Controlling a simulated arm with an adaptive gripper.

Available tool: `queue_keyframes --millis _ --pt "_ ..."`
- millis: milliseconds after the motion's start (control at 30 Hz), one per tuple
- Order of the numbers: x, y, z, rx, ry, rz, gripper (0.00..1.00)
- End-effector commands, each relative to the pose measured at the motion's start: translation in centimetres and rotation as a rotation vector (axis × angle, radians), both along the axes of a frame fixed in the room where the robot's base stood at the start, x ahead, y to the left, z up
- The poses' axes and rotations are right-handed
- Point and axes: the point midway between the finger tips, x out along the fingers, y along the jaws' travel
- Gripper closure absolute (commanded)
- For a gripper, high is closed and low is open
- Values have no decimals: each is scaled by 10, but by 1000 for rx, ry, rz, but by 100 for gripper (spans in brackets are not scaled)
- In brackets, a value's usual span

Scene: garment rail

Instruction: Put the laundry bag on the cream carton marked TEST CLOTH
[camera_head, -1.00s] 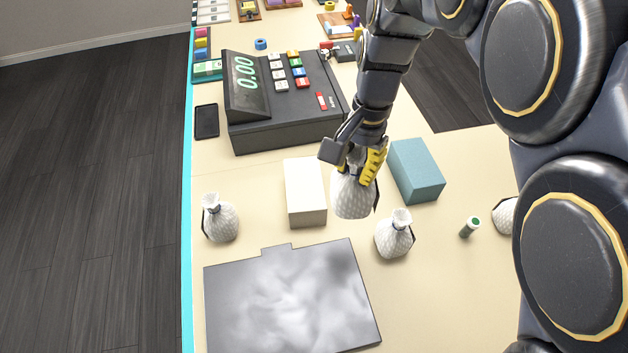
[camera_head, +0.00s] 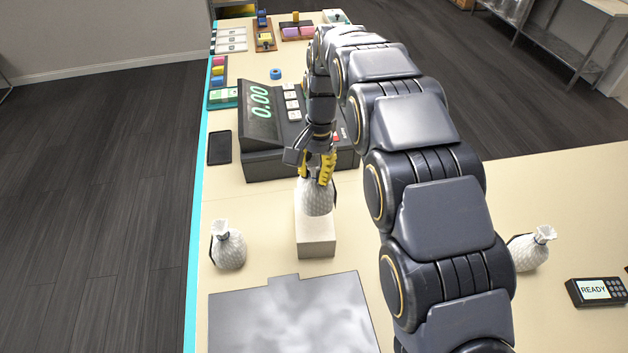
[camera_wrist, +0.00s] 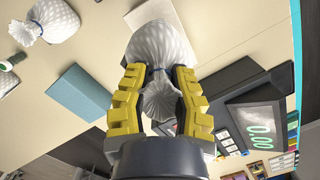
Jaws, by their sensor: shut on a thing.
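My gripper (camera_head: 317,168) is shut on the gathered neck of a white quilted laundry bag (camera_head: 316,198), which hangs upright below it. In the head view the bag covers the far part of the cream carton (camera_head: 316,243). I cannot tell whether it touches the top, and no marking is readable on the carton.
Another white bag (camera_head: 228,248) stands left of the carton, and one (camera_head: 532,248) lies right of my arm. A grey plate (camera_head: 290,315) is in front, a register (camera_head: 262,130) behind. The wrist view shows a teal carton (camera_wrist: 80,93) and another bag (camera_wrist: 45,18).

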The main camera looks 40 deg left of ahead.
Motion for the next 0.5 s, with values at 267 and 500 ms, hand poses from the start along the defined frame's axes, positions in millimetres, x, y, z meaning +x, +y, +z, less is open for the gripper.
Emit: queue_keyframes --millis 267,500 --pt "10 10 -16 0 -1 -1 100" --pt "11 13 -46 -1 2 -1 100"
